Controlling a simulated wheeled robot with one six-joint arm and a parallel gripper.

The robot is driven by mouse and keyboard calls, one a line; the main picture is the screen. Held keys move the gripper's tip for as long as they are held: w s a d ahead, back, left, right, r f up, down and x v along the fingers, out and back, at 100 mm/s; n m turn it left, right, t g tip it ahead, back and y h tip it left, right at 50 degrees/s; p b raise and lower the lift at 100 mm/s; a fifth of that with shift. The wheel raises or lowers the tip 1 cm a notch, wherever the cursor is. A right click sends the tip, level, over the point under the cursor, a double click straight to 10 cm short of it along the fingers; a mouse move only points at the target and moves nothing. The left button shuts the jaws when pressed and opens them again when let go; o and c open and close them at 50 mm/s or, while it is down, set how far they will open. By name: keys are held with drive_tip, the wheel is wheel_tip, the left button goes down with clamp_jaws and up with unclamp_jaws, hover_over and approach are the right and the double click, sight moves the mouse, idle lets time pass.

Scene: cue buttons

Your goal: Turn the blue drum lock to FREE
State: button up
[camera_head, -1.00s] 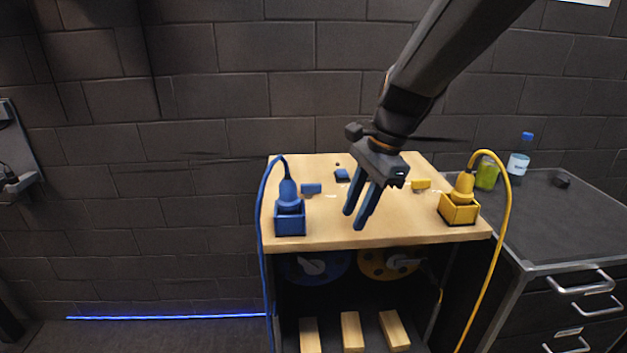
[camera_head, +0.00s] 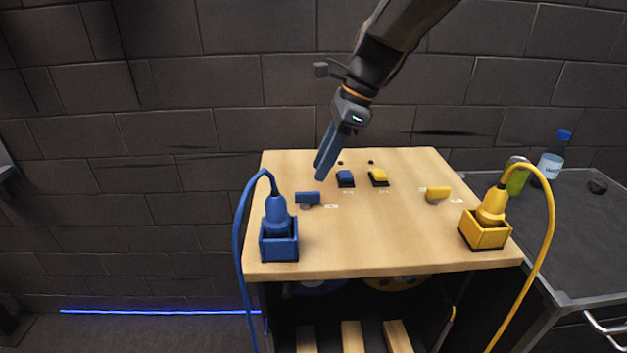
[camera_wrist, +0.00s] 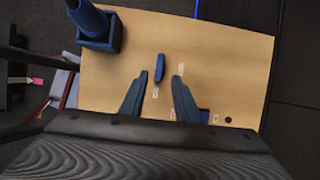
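The blue drum lock (camera_head: 307,198) is a small blue bar handle on the left of the wooden table top, with a small white label beside it, too small to read. In the wrist view the blue handle (camera_wrist: 160,68) lies lengthwise, just ahead of and between my fingertips. My gripper (camera_head: 322,168) hangs above the table, a little behind and right of the handle in the head view. In the wrist view my gripper (camera_wrist: 159,78) is open, with nothing between its fingers. It appears apart from the handle.
A blue plug stands in a blue box (camera_head: 279,245) in front of the handle, its cable running off left. Blue (camera_head: 345,178) and yellow (camera_head: 378,177) buttons sit to the right. A yellow handle (camera_head: 438,193) and yellow plug box (camera_head: 484,234) are farther right. The table centre is clear.

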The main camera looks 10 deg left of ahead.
sight(309, 192)
drive_tip(key=p+x, duration=0.1)
drive_tip(key=x, duration=0.6)
drive_tip(key=shift+s+a+f, duration=0.1)
drive_tip(key=shift+a+f, duration=0.05)
drive_tip(key=shift+f, duration=0.1)
drive_tip(key=shift+c, duration=0.5)
clamp_jaws()
